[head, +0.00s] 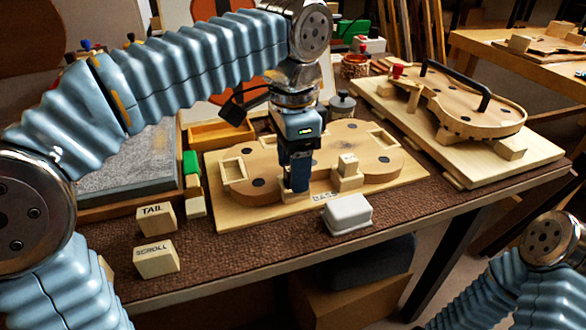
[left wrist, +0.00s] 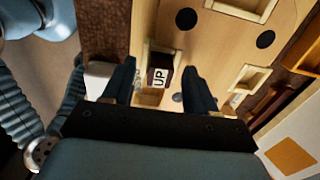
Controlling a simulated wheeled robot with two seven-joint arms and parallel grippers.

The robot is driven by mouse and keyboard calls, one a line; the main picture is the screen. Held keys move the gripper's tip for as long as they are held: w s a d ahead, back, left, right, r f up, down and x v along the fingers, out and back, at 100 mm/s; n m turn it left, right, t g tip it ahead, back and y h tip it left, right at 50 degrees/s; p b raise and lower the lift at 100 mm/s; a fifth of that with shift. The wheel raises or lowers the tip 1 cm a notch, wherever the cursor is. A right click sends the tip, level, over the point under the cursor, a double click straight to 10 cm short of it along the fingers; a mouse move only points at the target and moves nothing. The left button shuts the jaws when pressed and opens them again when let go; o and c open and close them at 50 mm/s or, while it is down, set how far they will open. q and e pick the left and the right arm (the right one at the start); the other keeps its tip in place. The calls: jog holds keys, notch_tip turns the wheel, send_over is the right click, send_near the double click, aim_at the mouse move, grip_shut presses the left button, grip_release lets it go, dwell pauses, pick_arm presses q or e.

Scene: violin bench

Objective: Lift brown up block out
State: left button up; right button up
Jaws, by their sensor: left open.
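My left gripper (head: 299,185) points straight down over the flat violin-shaped form (head: 260,165), low near its front edge. In the left wrist view, my left gripper (left wrist: 160,88) is open, with one dark finger on each side of a brown block (left wrist: 159,76). The block has a white label reading UP and sits in a pale wooden pocket on the form. I see gaps between block and fingers. In the head view the gripper hides this block. My right gripper is out of view; only part of my right arm shows at lower right.
A light block (head: 347,166) stands in a pocket right of the gripper. A white box (head: 347,214) lies at the board's front edge. Blocks marked TAIL (head: 157,218) and SCROLL (head: 156,258) stand on the brown mat. A violin body (head: 470,115) on a board is behind right.

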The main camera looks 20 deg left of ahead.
pick_arm(q)
jog(key=shift+f, duration=0.2)
jog(key=c, duration=1)
jog(key=shift+c, duration=0.2)
